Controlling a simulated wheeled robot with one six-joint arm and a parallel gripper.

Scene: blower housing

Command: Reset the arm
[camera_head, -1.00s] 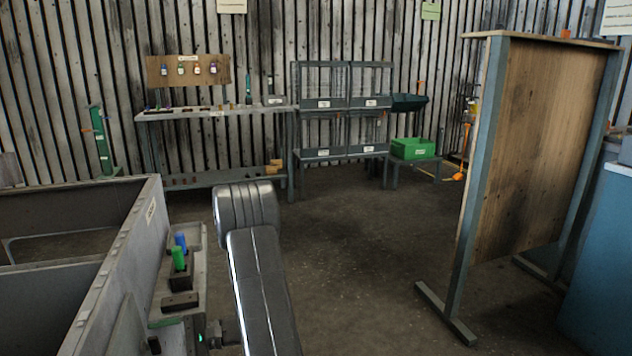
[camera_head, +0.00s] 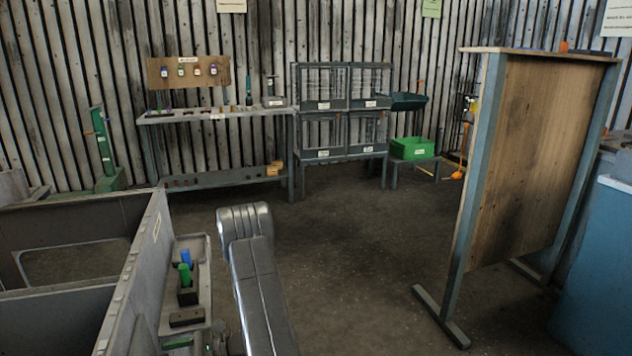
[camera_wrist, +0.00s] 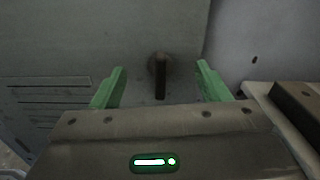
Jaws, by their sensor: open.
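My gripper (camera_wrist: 158,88) shows in the wrist view with its two green fingers spread apart. Nothing is between the fingertips that I can see as held. A dark peg or knob (camera_wrist: 160,75) on a grey panel (camera_wrist: 100,35) lies beyond and between the fingers; I cannot tell how far off it is.
A grey housing (camera_head: 140,265) with open compartments stands at the left. A side tray (camera_head: 203,285) holds a green handle (camera_head: 185,273), a blue handle (camera_head: 186,257) and a dark block (camera_head: 187,317). A wooden board stand (camera_head: 525,160) is at right. Floor between is clear.

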